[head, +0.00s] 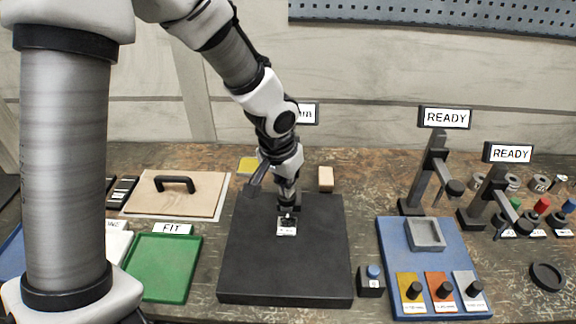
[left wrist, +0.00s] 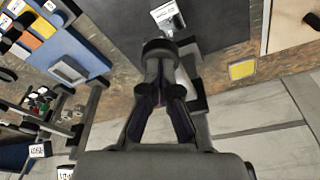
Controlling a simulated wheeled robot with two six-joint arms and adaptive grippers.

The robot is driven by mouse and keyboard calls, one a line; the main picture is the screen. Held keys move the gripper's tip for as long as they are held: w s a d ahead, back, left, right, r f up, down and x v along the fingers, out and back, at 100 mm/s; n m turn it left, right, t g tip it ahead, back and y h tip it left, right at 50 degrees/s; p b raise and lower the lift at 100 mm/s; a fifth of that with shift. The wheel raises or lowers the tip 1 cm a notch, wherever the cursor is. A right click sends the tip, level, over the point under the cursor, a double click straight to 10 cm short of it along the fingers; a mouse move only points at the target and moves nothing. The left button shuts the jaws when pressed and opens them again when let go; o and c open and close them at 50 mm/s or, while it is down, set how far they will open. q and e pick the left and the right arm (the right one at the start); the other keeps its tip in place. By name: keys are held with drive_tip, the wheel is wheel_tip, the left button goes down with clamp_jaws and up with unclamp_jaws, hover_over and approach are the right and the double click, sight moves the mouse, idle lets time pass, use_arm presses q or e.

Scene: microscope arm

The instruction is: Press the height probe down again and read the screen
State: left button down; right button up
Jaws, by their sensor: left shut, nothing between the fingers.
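The height probe stands on a black base plate (head: 285,275) in the middle of the table, mostly hidden behind my left arm. Its screen (head: 309,113) shows only its right end, seemingly the letters "mm"; the number is covered. My left gripper (head: 287,186) is shut and empty, pointing down over the plate. In the left wrist view its fingers (left wrist: 160,65) meet at a dark round knob (left wrist: 160,47), seemingly the probe's top; I cannot tell whether they touch it. A small piece with a white label (head: 287,226) is below, also visible in the left wrist view (left wrist: 167,15).
Right of the plate are a button box (head: 371,281), a blue board (head: 395,250) and two stands with READY screens (head: 445,118) (head: 508,153). Left are a green FIT tray (head: 163,266) and a wooden board with a handle (head: 200,196). The plate's front is clear.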

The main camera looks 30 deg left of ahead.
use_arm(q)
drive_tip(key=shift+r+p, duration=2.2)
drive_tip(key=shift+r, duration=0.6)
drive_tip(key=shift+f, duration=0.1)
drive_tip(key=shift+r, duration=0.2)
wheel_tip(320, 180, up, 7)
drive_tip(key=s, duration=0.1)
drive_tip(key=shift+s, duration=0.2)
